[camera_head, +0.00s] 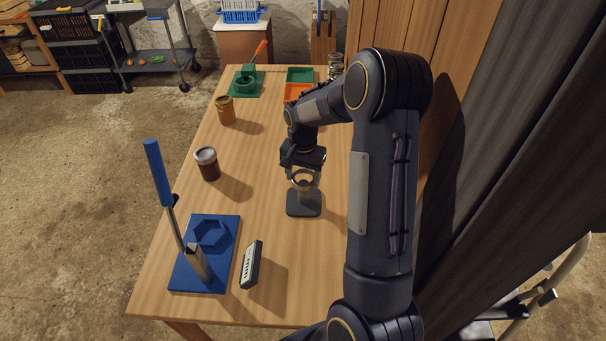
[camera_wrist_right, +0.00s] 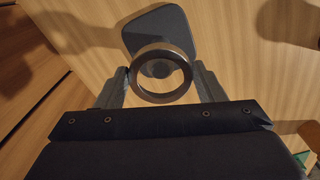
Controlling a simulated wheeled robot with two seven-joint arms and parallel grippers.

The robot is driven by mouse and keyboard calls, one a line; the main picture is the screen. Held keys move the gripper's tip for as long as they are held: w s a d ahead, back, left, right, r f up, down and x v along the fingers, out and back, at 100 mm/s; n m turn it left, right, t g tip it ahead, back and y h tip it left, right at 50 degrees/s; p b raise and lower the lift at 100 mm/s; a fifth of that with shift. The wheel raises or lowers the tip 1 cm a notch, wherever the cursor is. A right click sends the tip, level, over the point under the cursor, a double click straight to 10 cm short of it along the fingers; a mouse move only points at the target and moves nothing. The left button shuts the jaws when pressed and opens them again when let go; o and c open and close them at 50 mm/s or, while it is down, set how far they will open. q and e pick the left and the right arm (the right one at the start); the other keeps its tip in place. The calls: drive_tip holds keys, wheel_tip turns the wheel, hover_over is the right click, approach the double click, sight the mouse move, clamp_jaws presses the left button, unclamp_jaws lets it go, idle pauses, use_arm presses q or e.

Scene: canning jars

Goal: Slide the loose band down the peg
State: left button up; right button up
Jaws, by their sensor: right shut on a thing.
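My right gripper (camera_head: 303,178) points down over a dark grey base (camera_head: 303,208) on the table. Its fingers are shut on a metal band, a dull brownish ring. In the right wrist view the band (camera_wrist_right: 160,98) sits between the two fingertips, with the rounded dark base (camera_wrist_right: 160,24) beyond it. A darker round shape shows through the ring, which looks like the peg (camera_wrist_right: 158,68). The band appears lined up over or around the peg; I cannot tell how far down it is. The peg's side is mostly hidden by the fingers and band. My left gripper is out of view.
A blue plate (camera_head: 225,262) with a blue-handled lever and a small black-and-white device (camera_head: 251,264) are at front left. A dark red jar (camera_head: 207,164) and an amber jar (camera_head: 225,110) stand along the left. Green (camera_head: 300,74) and orange trays lie at the back.

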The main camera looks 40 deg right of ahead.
drive_tip(key=shift+f+b, duration=0.75)
drive_tip(key=shift+f, duration=0.3)
drive_tip(key=shift+f, duration=0.2)
idle(0.4)
